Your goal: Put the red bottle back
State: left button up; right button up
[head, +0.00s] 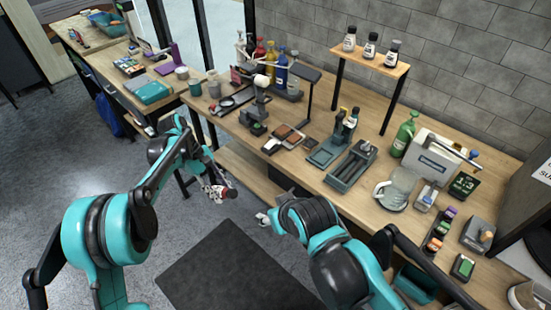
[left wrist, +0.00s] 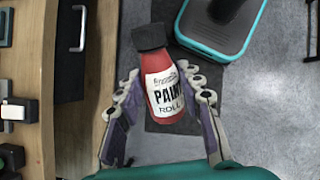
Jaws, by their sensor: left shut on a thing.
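The red bottle (left wrist: 168,88) has a black cap and a white label reading "PAINT ROLL". It fills the middle of the left wrist view, slightly tilted. My left gripper (left wrist: 163,97) is shut on it, one finger on each side of its body. In the head view my left gripper (head: 221,187) is over the floor, off the table's front edge, with a small bit of red and white between its fingers. My right gripper (head: 264,217) is in front of the table edge, small and partly hidden by its own arm; its fingers are unclear.
A wooden table (head: 318,188) holds tools, a green bottle (head: 404,135) and a glass jug (head: 398,187). A rack of coloured bottles (head: 270,62) stands at its back left. A raised wooden shelf (head: 375,62) carries three dark-capped bottles.

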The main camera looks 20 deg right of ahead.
pick_arm(q)
jog(key=s+d+r+n+t+h, duration=0.1)
jog(key=d+r+n+t+h, duration=0.15)
jog(key=d+n+h, duration=0.45)
jog(key=d+r+n+t+h+b, duration=0.1)
jog(key=d+n+t+h, duration=0.2)
jog(key=d, duration=0.9)
jog(key=s+d+r+n+t+h, duration=0.15)
jog(key=d+n+t+h, duration=0.3)
jog(key=d, duration=0.45)
jog(key=shift+t+y, duration=0.3)
jog(key=shift+y, duration=0.25)
jog(key=w+d+f+b, duration=0.1)
jog(key=w+f, duration=0.1)
jog(key=w, duration=0.2)
jog(key=w+d+f+b, duration=0.1)
jog(key=w+f, duration=0.1)
jog(key=w, duration=0.1)
jog(key=w+d+f+b, duration=0.1)
jog(key=w+f, duration=0.1)
jog(key=w, duration=0.2)
jog(key=shift+w, duration=0.3)
notch_tip(320, 180, down, 4)
jog(key=shift+r+b, duration=0.1)
jog(key=shift+b, duration=1)
jog(key=shift+s+a, duration=0.1)
jog(key=o, duration=1.3)
